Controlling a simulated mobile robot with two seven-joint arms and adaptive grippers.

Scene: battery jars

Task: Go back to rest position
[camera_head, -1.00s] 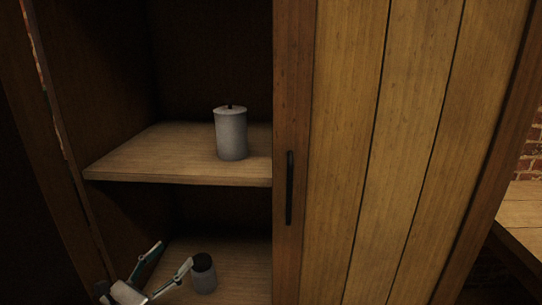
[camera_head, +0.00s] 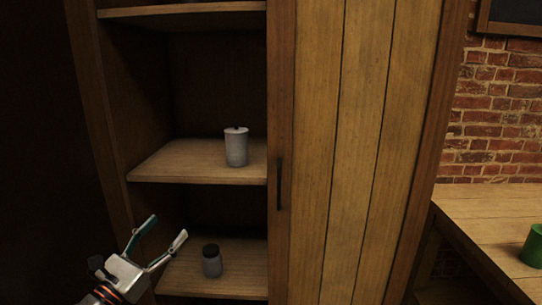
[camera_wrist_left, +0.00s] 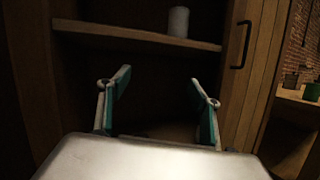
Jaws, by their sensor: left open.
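My left gripper (camera_head: 164,243) is open and empty in front of the cabinet's lower part, at the lower left of the head view. In the left wrist view its two fingers (camera_wrist_left: 160,100) stand apart with nothing between them. A grey jar with a dark lid (camera_head: 212,262) stands upright on the lower shelf (camera_head: 236,284), right of the gripper and apart from it. A taller light-grey jar with a lid (camera_head: 236,148) stands on the middle shelf (camera_head: 175,166); it also shows in the left wrist view (camera_wrist_left: 178,22). My right gripper is not in view.
A wooden sliding door (camera_head: 345,150) with a dark handle (camera_head: 279,184) covers the cabinet's right part. At the right are a wooden table (camera_head: 485,225) with a green container (camera_head: 534,247) and a brick wall (camera_head: 497,110). The space left of the cabinet is dark.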

